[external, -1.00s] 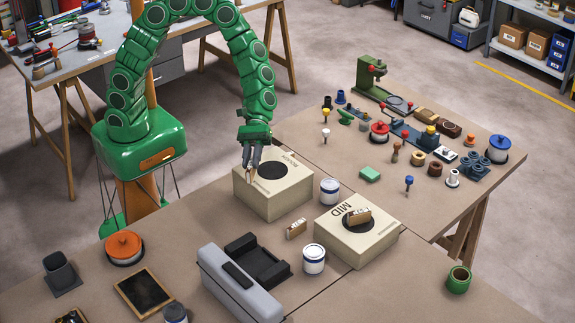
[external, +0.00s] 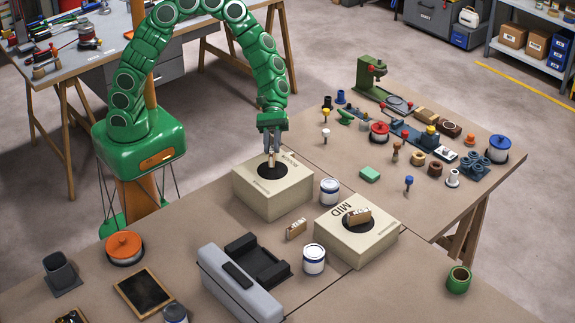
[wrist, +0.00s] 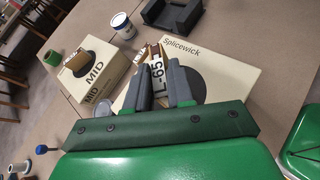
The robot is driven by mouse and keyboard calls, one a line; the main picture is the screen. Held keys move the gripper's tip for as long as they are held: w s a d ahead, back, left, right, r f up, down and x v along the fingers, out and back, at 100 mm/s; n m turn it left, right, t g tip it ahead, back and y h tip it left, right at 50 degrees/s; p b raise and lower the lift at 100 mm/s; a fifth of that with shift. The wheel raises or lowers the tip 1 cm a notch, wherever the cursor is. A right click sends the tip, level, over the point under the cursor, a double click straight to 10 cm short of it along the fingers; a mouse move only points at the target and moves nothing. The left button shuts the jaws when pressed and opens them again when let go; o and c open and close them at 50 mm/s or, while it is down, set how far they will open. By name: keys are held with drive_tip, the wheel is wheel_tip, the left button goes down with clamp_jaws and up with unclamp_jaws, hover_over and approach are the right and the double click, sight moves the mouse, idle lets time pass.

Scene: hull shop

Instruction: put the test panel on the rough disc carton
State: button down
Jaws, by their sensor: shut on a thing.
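My gripper (external: 272,155) is shut on a small tan panel with a white label (wrist: 156,75); the lettering "L-65" shows in part. The panel (external: 272,162) is over the dark disc on top of a cream carton (external: 262,197); I cannot tell whether it touches the top. In the wrist view this carton (wrist: 225,70) reads "Splicewick"; its large word is too small to read in the external view. My fingers hide part of the panel and disc.
A second cream carton marked MID (external: 345,243) carries a similar panel (external: 358,216) on its disc. Another small block (external: 296,228) stands on the bench. White cans (external: 329,191) stand close to the cartons. A grey case (external: 238,285) lies in front.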

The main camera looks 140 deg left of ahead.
sight(272, 153)
drive_tip(key=shift+f, duration=1.85)
drive_tip(key=c, duration=1)
unclamp_jaws()
drive_tip(key=shift+r, duration=0.1)
drive_tip(key=v, duration=1.2)
